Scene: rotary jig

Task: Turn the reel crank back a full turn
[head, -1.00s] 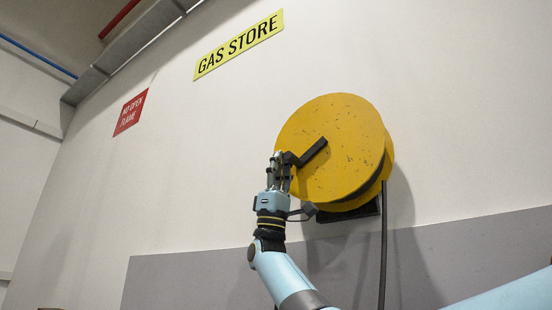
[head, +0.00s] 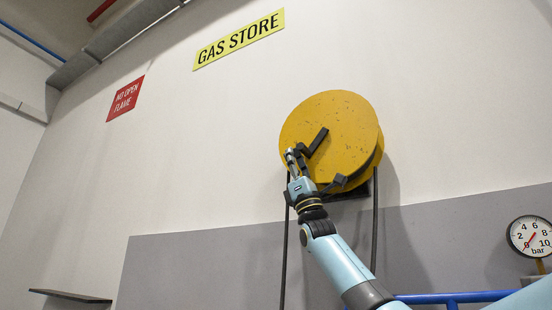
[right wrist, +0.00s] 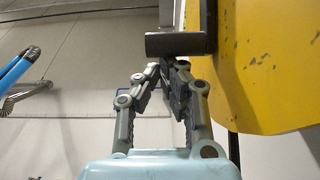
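The yellow reel (head: 345,115) hangs on the wall in the head view and fills the right of the right wrist view (right wrist: 270,65). Its black crank (head: 318,138) points down and left from near the reel's middle. The black crank handle (right wrist: 175,44) sticks out from the crank's end in the right wrist view. My right gripper (head: 294,157) is at the reel's lower left rim, at this handle. My left gripper is out of view.
Dark hoses or cables (head: 375,225) hang below the reel on both sides. A pressure gauge (head: 530,236) and blue pipes (head: 455,298) are at the lower right. A thin shelf (head: 70,296) is at the lower left.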

